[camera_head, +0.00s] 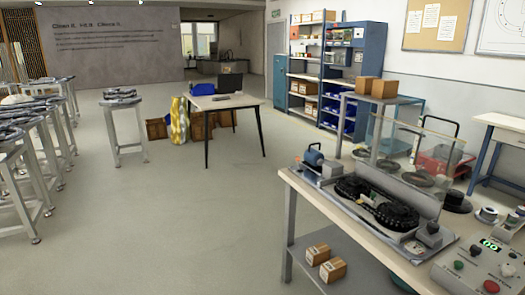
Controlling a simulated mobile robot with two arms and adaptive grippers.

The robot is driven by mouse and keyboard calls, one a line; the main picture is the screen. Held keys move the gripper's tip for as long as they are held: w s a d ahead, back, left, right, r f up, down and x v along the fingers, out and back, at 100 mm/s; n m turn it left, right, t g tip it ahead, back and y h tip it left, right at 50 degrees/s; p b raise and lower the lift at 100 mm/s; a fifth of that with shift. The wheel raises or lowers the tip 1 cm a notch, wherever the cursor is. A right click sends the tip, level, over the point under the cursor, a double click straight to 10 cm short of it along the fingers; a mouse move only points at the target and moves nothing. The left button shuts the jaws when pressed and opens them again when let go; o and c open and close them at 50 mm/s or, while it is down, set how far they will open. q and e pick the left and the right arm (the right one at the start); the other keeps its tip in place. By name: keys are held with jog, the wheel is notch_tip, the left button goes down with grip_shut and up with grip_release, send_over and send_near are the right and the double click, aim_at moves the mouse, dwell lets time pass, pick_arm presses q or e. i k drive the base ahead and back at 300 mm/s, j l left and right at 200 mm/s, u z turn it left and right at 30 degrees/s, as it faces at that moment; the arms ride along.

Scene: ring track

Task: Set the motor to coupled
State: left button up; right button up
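A small blue cylindrical unit (314,156), which looks like the motor, sits at the far left end of the bench machine. Beside it is a grey block (331,168). I cannot tell whether the motor is coupled. A black oval ring track (395,215) lies on the machine's grey base. A control panel (485,265) at the bottom right has a lit green display (490,244), knobs, and green and red buttons. Neither of my grippers is in view.
The white workbench (318,194) fills the lower right, with two cardboard boxes (326,262) on its lower shelf. Stools (122,120) stand at left, and a table (222,102) beyond. The central floor is clear.

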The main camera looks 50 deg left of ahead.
aim_at(314, 159)
jog(key=u, duration=1.15)
jog(key=i+j+z, duration=0.15)
jog(key=i+j, duration=0.15)
jog(key=i+j+z, duration=0.15)
jog(key=i+j, duration=0.2)
jog(key=i, duration=0.15)
jog(key=i+j+z, duration=0.1)
jog(key=i+j, duration=0.25)
jog(key=i+j+z, duration=0.15)
jog(key=i+j, duration=0.2)
jog(key=i+j+z, duration=0.15)
jog(key=i+j, duration=0.2)
jog(key=j, duration=0.15)
jog(key=i+j+z, duration=0.15)
jog(key=i+j, duration=0.15)
jog(key=j, duration=0.2)
jog(key=i+j+z, duration=0.15)
jog(key=i+j, duration=0.15)
jog(key=j, duration=0.2)
jog(key=i+j+z, duration=0.15)
jog(key=j, duration=0.4)
jog(key=i, duration=0.1)
